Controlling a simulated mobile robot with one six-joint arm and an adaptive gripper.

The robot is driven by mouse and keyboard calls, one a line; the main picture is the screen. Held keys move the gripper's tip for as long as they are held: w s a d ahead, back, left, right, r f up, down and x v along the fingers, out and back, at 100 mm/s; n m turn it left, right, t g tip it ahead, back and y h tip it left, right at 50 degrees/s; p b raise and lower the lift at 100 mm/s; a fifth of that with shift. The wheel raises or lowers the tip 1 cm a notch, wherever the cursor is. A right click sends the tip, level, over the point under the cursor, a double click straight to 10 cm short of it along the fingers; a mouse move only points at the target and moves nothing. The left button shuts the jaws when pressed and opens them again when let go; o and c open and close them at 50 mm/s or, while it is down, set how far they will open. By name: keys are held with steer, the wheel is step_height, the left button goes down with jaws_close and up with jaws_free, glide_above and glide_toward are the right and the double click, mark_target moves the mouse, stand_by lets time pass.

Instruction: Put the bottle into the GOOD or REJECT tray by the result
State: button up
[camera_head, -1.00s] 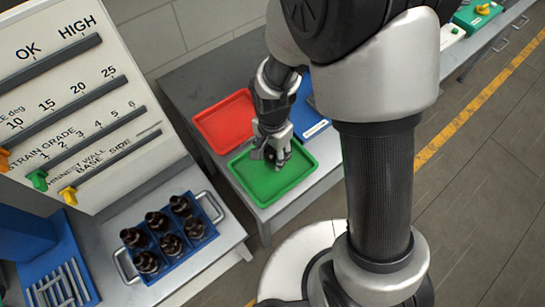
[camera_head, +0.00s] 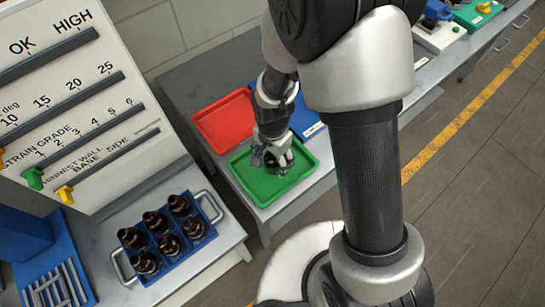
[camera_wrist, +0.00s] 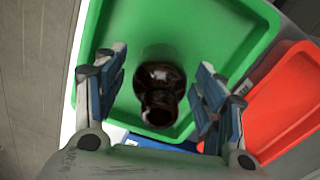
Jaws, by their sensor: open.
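In the head view the green tray (camera_head: 252,187) lies on the grey bench, with the red tray (camera_head: 222,122) behind it to the left. My gripper (camera_head: 279,165) is over the green tray. A dark amber bottle (camera_wrist: 160,92) stands in the green tray (camera_wrist: 225,30) in the wrist view, between my gripper's (camera_wrist: 158,95) two blue-padded fingers. The fingers are open, with a gap on each side of the bottle. The red tray also shows at the right of the wrist view (camera_wrist: 285,105). In the head view the bottle is mostly hidden by the fingers.
A blue crate (camera_head: 188,250) with several amber bottles stands on the left bench. A white panel (camera_head: 60,120) with scales and coloured sliders rises behind it. A blue rack (camera_head: 62,285) is at lower left. A blue tray (camera_head: 308,131) lies behind my arm.

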step_height(320, 180, up, 13)
steer(key=p, duration=0.3)
steer(key=shift+f, duration=0.15)
steer(key=s+d+r+n+t, duration=0.2)
steer(key=s+d+r+n, duration=0.2)
steer(key=r, duration=0.5)
steer(key=s+d+r+n+t, duration=0.2)
steer(key=s+d+r+n, duration=0.2)
steer(key=s+d+r, duration=0.3)
step_height(320, 180, up, 3)
steer(key=shift+s+r+n+t, duration=0.1)
steer(key=shift+s+n+t, duration=0.2)
steer(key=shift+s, duration=0.95)
steer(key=shift+d, duration=0.1)
